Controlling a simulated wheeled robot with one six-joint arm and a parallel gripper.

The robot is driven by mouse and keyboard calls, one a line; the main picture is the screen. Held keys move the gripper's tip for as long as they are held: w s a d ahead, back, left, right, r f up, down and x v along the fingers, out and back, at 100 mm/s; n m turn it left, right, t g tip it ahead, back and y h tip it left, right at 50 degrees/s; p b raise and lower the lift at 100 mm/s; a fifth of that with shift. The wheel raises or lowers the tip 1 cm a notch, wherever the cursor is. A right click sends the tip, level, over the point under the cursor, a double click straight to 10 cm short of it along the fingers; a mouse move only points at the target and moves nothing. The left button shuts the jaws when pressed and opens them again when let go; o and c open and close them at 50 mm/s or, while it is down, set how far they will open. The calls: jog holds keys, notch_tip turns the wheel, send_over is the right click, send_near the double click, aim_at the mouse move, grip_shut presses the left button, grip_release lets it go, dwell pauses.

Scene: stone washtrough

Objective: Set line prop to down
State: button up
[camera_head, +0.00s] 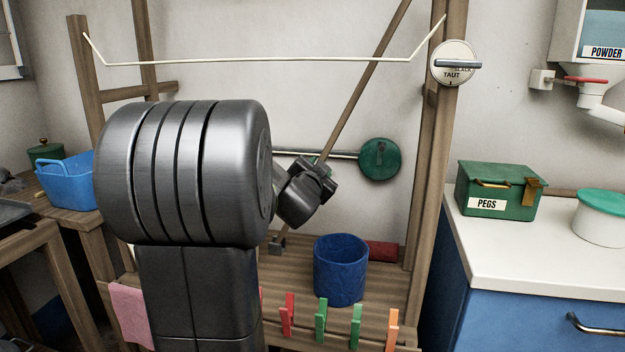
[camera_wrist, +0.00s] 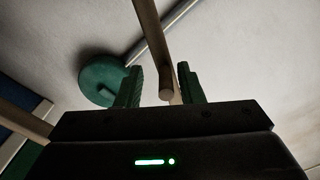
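The line prop, a long wooden pole (camera_head: 362,82), slants from the upper right down to a small grey block at the lower left. The pale line (camera_head: 250,61) stretches between two wooden posts, and the pole crosses it. My gripper (camera_head: 322,168) is at the pole's lower half, partly hidden by my arm. In the wrist view, my gripper (camera_wrist: 160,85) is open. Its green fingers stand on either side of a round wooden peg end (camera_wrist: 166,95), with gaps on both sides. The pole (camera_wrist: 150,35) runs beyond the peg.
A green disc (camera_head: 380,160) on a metal rod is close right of my gripper. A blue bucket (camera_head: 341,270) stands below on the wooden shelf. A dial (camera_head: 455,63) marked TAUT is on the right post. A green PEGS box (camera_head: 500,190) sits on the right counter.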

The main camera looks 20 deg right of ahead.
jog(key=p+v, duration=0.2)
jog(key=v, duration=0.9)
jog(key=shift+s+a, duration=0.2)
jog(key=shift+s, duration=0.1)
jog(key=b+x, duration=0.2)
jog(key=x, duration=1.2)
jog(key=shift+s+a, duration=0.1)
